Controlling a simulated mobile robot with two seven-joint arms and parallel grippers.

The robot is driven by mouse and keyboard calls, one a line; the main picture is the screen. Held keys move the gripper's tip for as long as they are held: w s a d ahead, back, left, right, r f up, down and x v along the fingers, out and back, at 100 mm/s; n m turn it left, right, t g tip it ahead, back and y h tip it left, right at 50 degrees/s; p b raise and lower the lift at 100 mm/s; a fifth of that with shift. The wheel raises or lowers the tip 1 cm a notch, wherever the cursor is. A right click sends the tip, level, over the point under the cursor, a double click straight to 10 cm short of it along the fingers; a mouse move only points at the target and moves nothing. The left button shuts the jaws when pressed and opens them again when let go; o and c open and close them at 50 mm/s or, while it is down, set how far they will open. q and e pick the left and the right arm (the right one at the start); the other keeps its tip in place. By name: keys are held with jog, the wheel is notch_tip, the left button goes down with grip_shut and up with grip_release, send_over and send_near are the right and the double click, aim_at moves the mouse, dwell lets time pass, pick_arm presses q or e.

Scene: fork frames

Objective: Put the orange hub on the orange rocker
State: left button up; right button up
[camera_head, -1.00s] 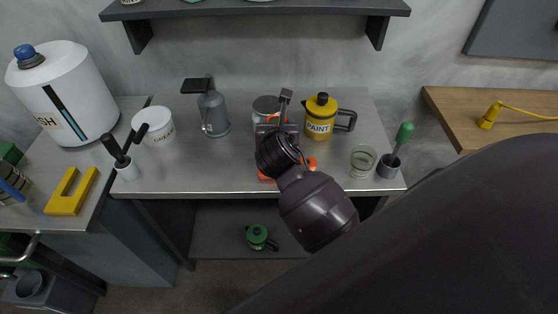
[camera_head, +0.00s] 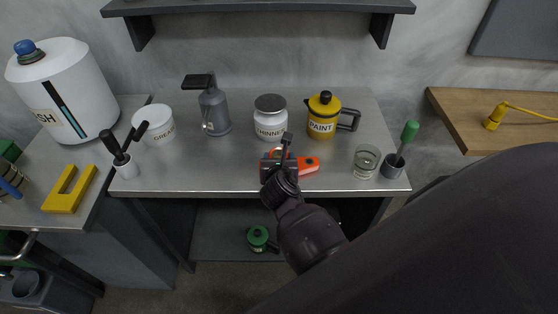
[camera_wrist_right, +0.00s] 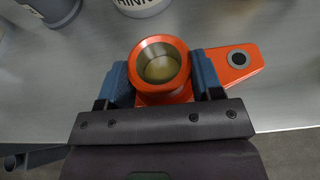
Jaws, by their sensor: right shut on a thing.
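The orange hub (camera_wrist_right: 160,68) is a round orange ring with a metal-lined bore, held between the blue fingers of my right gripper (camera_wrist_right: 163,78) in the right wrist view. The orange rocker (camera_wrist_right: 232,62) is a flat orange piece with a dark-centred round hole in its tapered end, which sticks out to the right. The hub covers the rocker's other end, so I cannot tell whether they touch. In the head view the right gripper (camera_head: 278,156) is over the left part of the rocker (camera_head: 308,165), near the bench's front. My left gripper is not in view.
Behind the hub stand a thinner jar (camera_head: 270,119) and a yellow paint pot (camera_head: 322,116). A glass (camera_head: 365,161) and a grey cup with a green-handled tool (camera_head: 391,168) stand to the right. The bench (camera_head: 225,166) is clear left of the gripper.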

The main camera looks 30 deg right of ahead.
jog(key=shift+f, duration=0.1)
jog(key=o, duration=1.1)
jog(key=v, duration=1.2)
jog(key=s+d+f+m+y, duration=0.1)
jog(key=s+f+m+y, duration=0.1)
jog(key=m, duration=0.7)
jog(key=s+d+f+m+y, duration=0.1)
jog(key=s+f+m, duration=0.4)
jog(key=m, duration=0.5)
jog(key=s+d+f+m+y, duration=0.2)
jog(key=s+f+m+y, duration=0.1)
jog(key=m, duration=0.7)
jog(key=shift+s+f+y+p, duration=0.4)
jog(key=shift+s+f, duration=0.15)
jog(key=shift+s, duration=0.25)
